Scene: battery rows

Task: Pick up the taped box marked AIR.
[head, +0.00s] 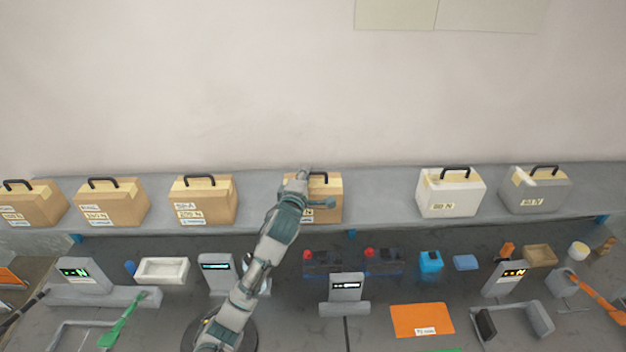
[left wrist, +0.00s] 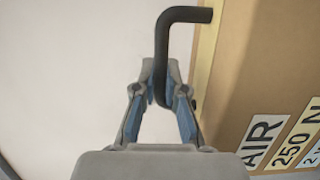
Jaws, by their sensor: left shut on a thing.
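The taped AIR box (head: 328,206) is brown cardboard with a pale tape strip and a black handle. In the head view it appears to stand on the grey shelf, third brown box's right-hand neighbour, partly hidden by my left arm. In the left wrist view the box (left wrist: 245,70) fills the right side, with labels reading AIR and 250 N. My left gripper (head: 303,176) is at the top of this box. My right gripper is in neither view.
Other brown boxes (head: 203,203) stand to the left on the shelf (head: 380,208); a white box (head: 450,196) and a grey box (head: 537,192) stand to the right. The lower bench holds scales, trays, batteries and an orange mat (head: 415,318).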

